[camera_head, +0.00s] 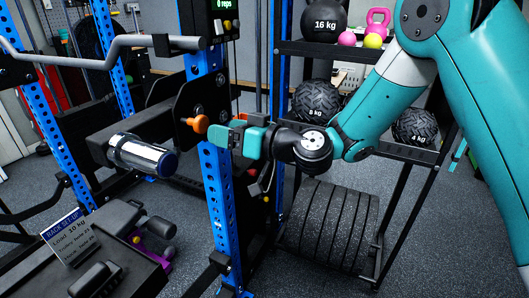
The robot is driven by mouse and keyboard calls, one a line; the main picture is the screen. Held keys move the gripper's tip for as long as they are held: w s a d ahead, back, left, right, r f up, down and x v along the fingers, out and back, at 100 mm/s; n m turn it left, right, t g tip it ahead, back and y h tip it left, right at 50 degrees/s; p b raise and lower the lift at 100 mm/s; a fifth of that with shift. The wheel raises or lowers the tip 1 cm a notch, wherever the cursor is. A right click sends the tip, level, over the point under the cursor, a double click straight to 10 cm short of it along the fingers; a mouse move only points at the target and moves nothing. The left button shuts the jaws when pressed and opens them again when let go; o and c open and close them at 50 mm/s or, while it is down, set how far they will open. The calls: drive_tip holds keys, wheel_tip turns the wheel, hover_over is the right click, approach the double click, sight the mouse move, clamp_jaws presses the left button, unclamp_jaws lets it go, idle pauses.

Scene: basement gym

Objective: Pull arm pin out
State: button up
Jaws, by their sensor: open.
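The arm pin shows as an orange knob (196,124) on a black bracket (196,98) that sits on the blue upright (216,190). The knob points to the left of the upright; the rest of the pin is hidden in the bracket. My gripper (217,135), teal and black, comes in from the right and is open. Its fingertips are just right of the knob, in front of the upright. I cannot tell whether they touch the knob. Nothing shows between the fingers.
A black arm with a chrome sleeve (142,155) juts out left below the pin. A grey bar (105,52) crosses above. A "Rack setup" sign (69,238) stands on a bench at lower left. A ball rack (405,165) stands behind my arm.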

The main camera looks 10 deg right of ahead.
drive_tip(key=b+v, duration=0.3)
drive_tip(key=v, duration=0.6)
drive_tip(key=shift+s, duration=0.1)
drive_tip(key=s+a+n+g+h, duration=0.3)
drive_tip(key=s+g, duration=0.5)
drive_tip(key=s, duration=0.6)
drive_tip(key=s+d+f+m+g+h+p, duration=0.1)
drive_tip(key=s+d+f+m+h, duration=0.1)
drive_tip(key=s+d+m+h, duration=0.2)
drive_tip(key=s+d+h, duration=0.3)
drive_tip(key=s+d, duration=0.2)
drive_tip(key=d, duration=0.1)
drive_tip(key=shift+s+d+g+h, duration=0.2)
drive_tip(key=shift+d+g+h, duration=0.1)
drive_tip(key=shift+g+h, duration=0.1)
